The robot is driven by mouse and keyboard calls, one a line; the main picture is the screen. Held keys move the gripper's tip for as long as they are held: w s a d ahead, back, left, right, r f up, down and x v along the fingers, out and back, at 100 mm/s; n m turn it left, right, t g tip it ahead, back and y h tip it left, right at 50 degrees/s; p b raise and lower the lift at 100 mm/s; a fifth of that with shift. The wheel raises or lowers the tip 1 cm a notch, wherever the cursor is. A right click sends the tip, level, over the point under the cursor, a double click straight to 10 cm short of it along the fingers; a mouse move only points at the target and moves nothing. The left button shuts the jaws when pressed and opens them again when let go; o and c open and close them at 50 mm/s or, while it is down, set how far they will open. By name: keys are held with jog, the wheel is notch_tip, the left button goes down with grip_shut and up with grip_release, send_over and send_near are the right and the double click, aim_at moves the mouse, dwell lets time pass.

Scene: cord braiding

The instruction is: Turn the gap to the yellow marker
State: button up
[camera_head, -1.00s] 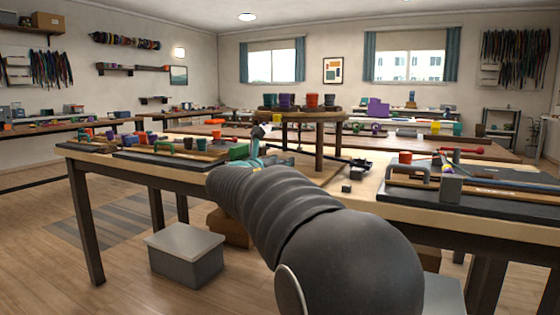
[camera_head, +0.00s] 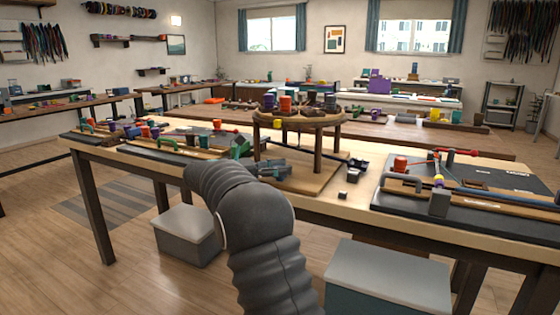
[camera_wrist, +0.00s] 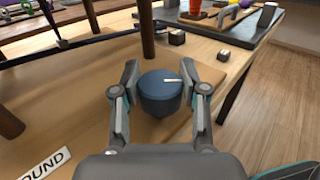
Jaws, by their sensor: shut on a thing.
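My gripper (camera_wrist: 160,88) is shut on a blue round knob (camera_wrist: 160,92) with a white line on its top, pointing right in the wrist view. One finger lies on each side of it. In the head view my gripper (camera_head: 266,168) is partly hidden beside a round wooden disc stand (camera_head: 318,121) on legs. Purple, red and dark spools stand on the disc. A small yellow piece (camera_head: 306,112) shows near its front rim; I cannot tell whether it is the yellow marker. I cannot make out the gap.
A ROUND label (camera_wrist: 42,163) lies left of the knob in the wrist view. A stand leg (camera_wrist: 147,28) rises behind it. A dark board (camera_head: 400,203) with a red spool (camera_head: 400,164) is on the right of the table. A grey-lidded box (camera_head: 388,276) stands on the floor.

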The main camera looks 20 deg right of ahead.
jog(key=shift+m+g, duration=0.7)
jog(key=shift+g, duration=0.3)
jog(key=o, duration=1.2)
jog(key=shift+d, duration=0.1)
jog(key=shift+c, duration=0.2)
jog(key=v, duration=1.2)
jog(key=shift+r, duration=0.2)
